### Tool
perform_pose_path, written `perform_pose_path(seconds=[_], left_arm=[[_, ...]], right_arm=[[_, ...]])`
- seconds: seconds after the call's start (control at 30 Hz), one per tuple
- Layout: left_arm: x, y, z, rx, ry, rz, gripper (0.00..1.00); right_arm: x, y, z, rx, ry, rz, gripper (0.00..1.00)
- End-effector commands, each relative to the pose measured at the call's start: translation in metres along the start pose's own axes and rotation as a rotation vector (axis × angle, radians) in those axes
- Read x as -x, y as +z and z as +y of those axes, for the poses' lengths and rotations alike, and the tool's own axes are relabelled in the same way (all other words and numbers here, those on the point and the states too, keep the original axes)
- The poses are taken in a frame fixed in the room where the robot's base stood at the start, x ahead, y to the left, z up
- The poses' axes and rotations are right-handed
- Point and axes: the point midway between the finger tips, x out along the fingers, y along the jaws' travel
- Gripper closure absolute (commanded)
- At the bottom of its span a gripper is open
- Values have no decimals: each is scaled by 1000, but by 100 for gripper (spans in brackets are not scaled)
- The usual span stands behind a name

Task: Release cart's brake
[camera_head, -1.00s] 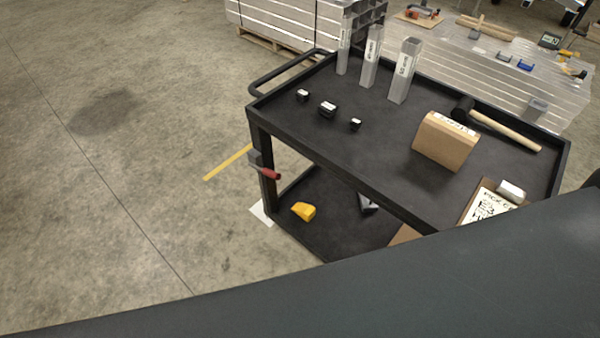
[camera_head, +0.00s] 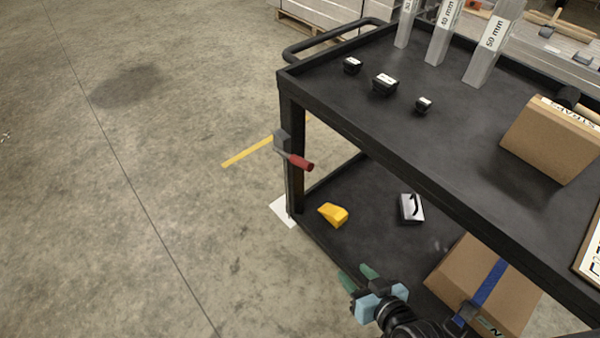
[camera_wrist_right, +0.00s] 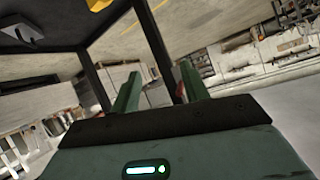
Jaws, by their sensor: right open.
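The black two-shelf cart (camera_head: 345,128) stands right of centre in the head view. Its brake lever with a red grip (camera_head: 301,162) is mounted on the near left corner post, on a grey bracket, with the red end pointing right. My right gripper (camera_head: 358,280) is below and to the right of the lever, apart from it, near the lower shelf's front edge. It is open and empty. In the right wrist view its two green fingers (camera_wrist_right: 158,92) stand apart, with a dark cart post between and beyond them. My left gripper is not in view.
The top shelf carries upright metal tubes (camera_head: 494,45), black caps (camera_head: 384,84) and a carton (camera_head: 553,137). The floor (camera_head: 120,200) to the left is clear.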

Motion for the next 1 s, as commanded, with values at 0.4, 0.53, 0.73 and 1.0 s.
perform_pose_path(seconds=[0.4,0.53,0.73,1.0], left_arm=[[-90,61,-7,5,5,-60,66],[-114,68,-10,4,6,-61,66],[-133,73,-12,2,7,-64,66],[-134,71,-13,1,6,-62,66]], right_arm=[[-137,-102,2,37,-169,303,55],[-161,-132,-2,56,-216,378,55],[-176,-160,-7,76,-260,444,55],[-177,-170,-9,80,-270,460,55]])
